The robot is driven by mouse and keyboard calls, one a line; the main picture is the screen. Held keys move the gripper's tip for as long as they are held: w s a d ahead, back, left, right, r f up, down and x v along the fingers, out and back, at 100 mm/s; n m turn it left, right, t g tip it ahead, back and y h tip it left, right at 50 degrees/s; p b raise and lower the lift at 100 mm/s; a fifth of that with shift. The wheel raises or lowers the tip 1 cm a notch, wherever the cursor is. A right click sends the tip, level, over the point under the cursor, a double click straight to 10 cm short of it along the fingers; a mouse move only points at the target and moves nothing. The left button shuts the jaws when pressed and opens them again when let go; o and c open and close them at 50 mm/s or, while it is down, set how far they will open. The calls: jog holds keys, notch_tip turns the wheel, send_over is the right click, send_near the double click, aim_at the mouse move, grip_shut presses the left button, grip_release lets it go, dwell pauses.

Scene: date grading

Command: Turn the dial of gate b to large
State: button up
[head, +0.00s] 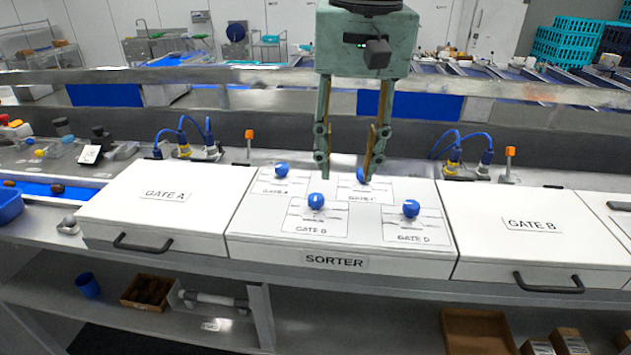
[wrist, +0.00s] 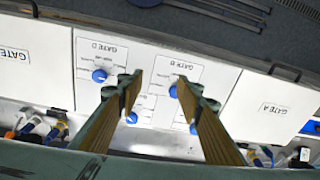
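The gate B dial (head: 316,201) is a blue knob with a white mark on the white sorter panel (head: 340,245), front left of its set of dials. It also shows in the wrist view (wrist: 174,91), by the right fingertip. I cannot read its setting or the size labels. My gripper (head: 345,178) is open and empty, pointing down above the panel behind the gate B dial in the head view. Its fingers also show in the wrist view (wrist: 157,84). No contact with the dial can be seen.
Other blue dials are gate A (head: 282,169), gate C (head: 361,174), partly hidden by my right finger, and gate D (head: 411,208). White gate boxes (head: 155,205) and (head: 530,240) flank the panel. Blue cables and orange-topped posts (head: 510,152) stand behind.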

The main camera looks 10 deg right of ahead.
notch_tip(320, 180, up, 2)
jog(key=g+p, duration=0.1)
jog(key=p, duration=0.3)
send_over(316, 196)
jog(key=s, duration=0.1)
jog(key=shift+w+m, duration=0.45)
jog(key=shift+m, duration=0.05)
jog(key=shift+f+p, duration=0.35)
jog(key=shift+f, duration=6.5)
jog(key=shift+c, duration=0.5)
jog(key=c, duration=0.7)
